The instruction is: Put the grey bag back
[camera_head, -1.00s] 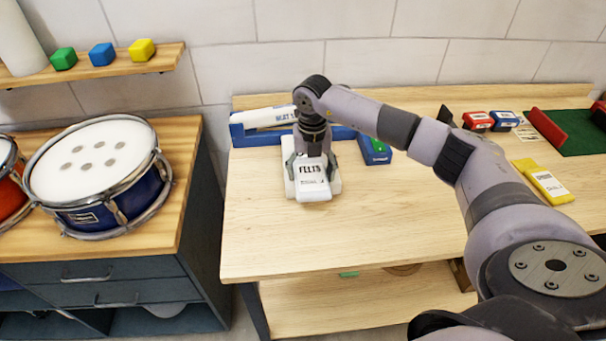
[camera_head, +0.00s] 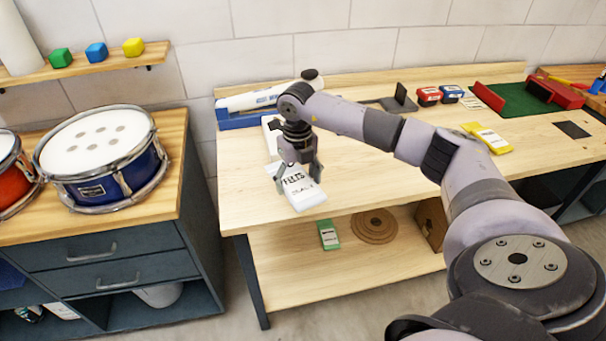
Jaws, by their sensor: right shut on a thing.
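A pale grey-white bag with black lettering (camera_head: 305,196) is in my right gripper (camera_head: 297,178), near the front left edge of the workbench. The gripper's fingers are on both sides of the bag, around its upper part. The bag is turned at an angle, and its lower end points toward the bench's front edge. Whether it touches the bench top is hard to tell. A white block-like thing (camera_head: 270,136) stands behind the gripper, partly hidden by my arm. My left gripper is out of view.
A blue tray (camera_head: 235,122) with a white packet stands at the back left. A yellow bag (camera_head: 490,138), red and blue boxes (camera_head: 428,95) and a green mat (camera_head: 510,101) lie to the right. The lower shelf holds a green packet (camera_head: 328,235) and a brown disc (camera_head: 374,226). The middle of the bench top is clear.

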